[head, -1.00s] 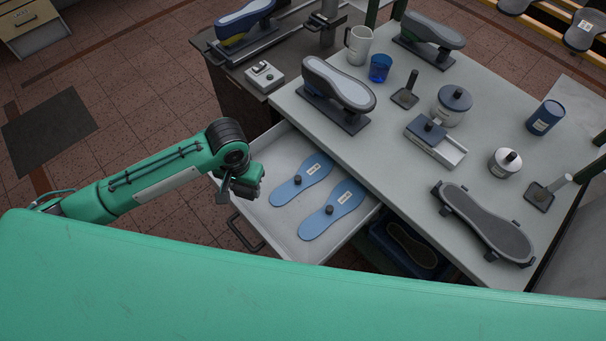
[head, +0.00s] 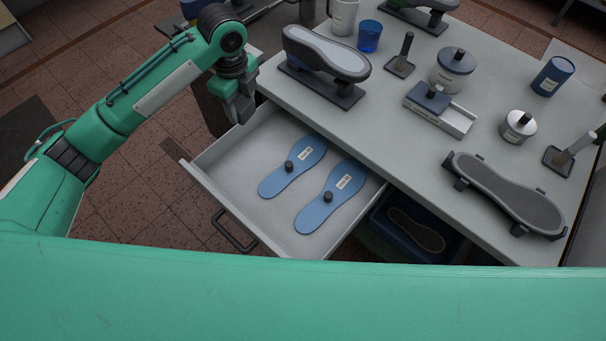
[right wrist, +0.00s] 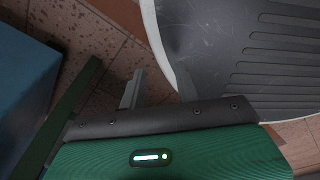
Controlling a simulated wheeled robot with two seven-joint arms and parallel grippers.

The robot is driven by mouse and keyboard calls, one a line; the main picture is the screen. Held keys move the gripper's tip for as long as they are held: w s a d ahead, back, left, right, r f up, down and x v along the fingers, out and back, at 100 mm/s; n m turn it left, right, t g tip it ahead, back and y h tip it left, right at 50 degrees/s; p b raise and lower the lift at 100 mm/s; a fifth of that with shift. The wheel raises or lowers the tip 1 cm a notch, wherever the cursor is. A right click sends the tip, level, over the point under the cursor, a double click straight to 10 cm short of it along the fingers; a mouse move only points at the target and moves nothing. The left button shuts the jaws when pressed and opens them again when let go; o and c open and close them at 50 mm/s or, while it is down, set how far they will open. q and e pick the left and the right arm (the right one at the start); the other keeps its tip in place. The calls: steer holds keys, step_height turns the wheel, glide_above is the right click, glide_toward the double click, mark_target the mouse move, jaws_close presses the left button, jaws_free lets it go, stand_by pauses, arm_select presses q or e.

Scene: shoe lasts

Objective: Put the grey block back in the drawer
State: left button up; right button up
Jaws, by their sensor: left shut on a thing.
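The grey block (head: 240,106) appears to be in my left gripper (head: 239,112), which is shut. Block and fingers are hard to tell apart at this angle. The gripper points down beside the table's left corner, at the back left end of the drawer. The drawer (head: 228,202) is pulled out from under the tabletop. Two blue insoles (head: 293,170) (head: 331,197) with dark knobs and labels lie in it, and its left part is bare. In the right wrist view, my right gripper (right wrist: 158,84) has its fingers apart with nothing between them.
The table (head: 380,130) carries a grey shoe last (head: 325,55), a blue cup (head: 369,36), a stamp (head: 402,56), lidded tins and a dark sole plate (head: 505,193). A blue bin (head: 410,232) stands beneath it. Floor is clear left of the drawer.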

arm_select(q)
steer(key=shift+w+d+r+m+b, duration=0.2)
steer(key=shift+w+r+m+b, duration=0.15)
steer(key=shift+m, duration=0.55)
steer(key=shift+w+f, duration=0.1)
steer(key=shift+f, duration=0.05)
steer(key=p, duration=0.1)
glide_above(257, 157)
steer(key=shift+m, duration=0.3)
step_height(257, 157, down, 14)
steer(key=shift+f, duration=0.2)
step_height(257, 157, down, 4)
steer(key=shift+f, duration=0.25)
steer(key=shift+f+p, duration=0.3)
steer(key=shift+f, duration=0.2)
steer(key=o, duration=0.9)
steer(key=shift+o, duration=0.2)
arm_select(e)
steer(key=shift+s+f, duration=0.2)
steer(key=shift+s, duration=0.6)
